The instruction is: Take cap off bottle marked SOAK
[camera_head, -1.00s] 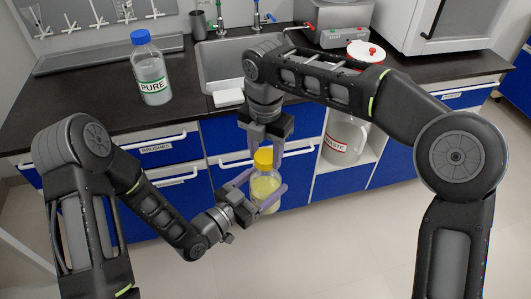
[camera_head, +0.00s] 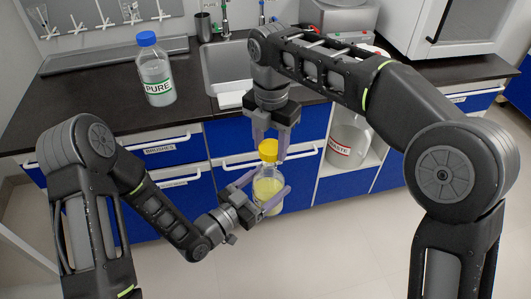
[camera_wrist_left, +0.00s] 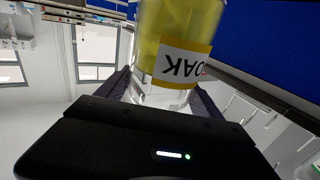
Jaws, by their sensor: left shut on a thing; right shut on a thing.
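The SOAK bottle (camera_head: 267,187) is a clear bottle of yellow liquid, upright in front of the blue cabinets. In the left wrist view its label (camera_wrist_left: 184,64) shows, inverted and partly cut off. My left gripper (camera_head: 264,200) is shut around the bottle's body from the left. The yellow cap (camera_head: 268,151) is right over the bottle's neck. My right gripper (camera_head: 269,156) points down from above and is shut on the cap. A pale strip of neck shows below the cap; I cannot tell whether they still touch.
A blue-capped PURE bottle (camera_head: 156,75) stands on the dark counter (camera_head: 95,105), left of the sink (camera_head: 226,68). A WASTE container (camera_head: 343,142) is in an open cabinet bay at right. The held bottle is above open floor.

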